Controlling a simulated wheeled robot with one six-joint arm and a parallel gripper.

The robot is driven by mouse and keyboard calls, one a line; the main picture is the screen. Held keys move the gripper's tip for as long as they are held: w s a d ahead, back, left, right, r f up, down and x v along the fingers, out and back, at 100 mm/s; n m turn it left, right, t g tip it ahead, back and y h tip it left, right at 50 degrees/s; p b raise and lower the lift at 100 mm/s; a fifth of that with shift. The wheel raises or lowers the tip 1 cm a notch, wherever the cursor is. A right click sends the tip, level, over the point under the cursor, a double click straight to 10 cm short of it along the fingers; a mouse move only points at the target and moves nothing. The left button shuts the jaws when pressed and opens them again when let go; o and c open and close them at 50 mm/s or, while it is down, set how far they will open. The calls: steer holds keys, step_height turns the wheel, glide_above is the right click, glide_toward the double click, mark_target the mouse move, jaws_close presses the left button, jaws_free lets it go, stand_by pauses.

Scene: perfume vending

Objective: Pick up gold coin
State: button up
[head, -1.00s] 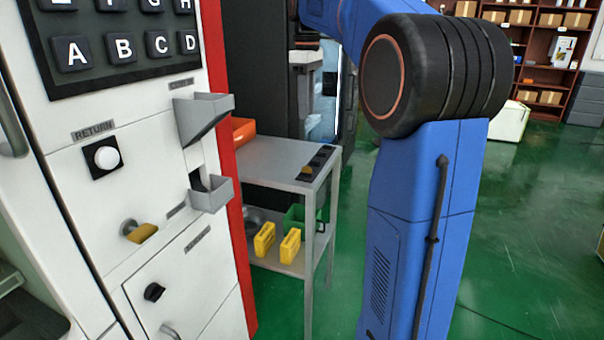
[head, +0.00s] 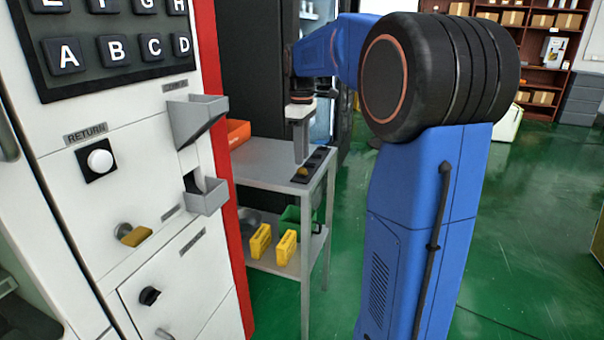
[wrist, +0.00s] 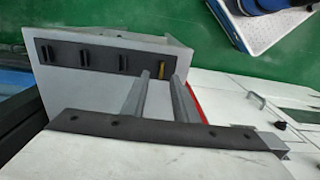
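The gold coin (head: 303,171) stands in the near end of a black slotted holder (head: 318,157) on top of the grey cart (head: 268,158). My gripper (head: 300,161) points down just above the holder, close to the coin. In the wrist view my gripper (wrist: 161,74) is open, with the coin showing in the gap between its two fingers. I cannot tell how high the fingertips are above the coin.
The white vending machine (head: 70,220) with letter buttons, coin chute (head: 196,115) and red side edge stands left of the cart. An orange bin (head: 238,132) sits at the cart's back left. Yellow boxes (head: 261,242) and a green bin (head: 292,215) are on the lower shelf.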

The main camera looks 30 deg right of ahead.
mark_target(302, 172)
steer(key=shift+s+f, duration=0.15)
steer(key=shift+f, duration=1.75)
steer(key=shift+c, duration=0.7)
jaws_close()
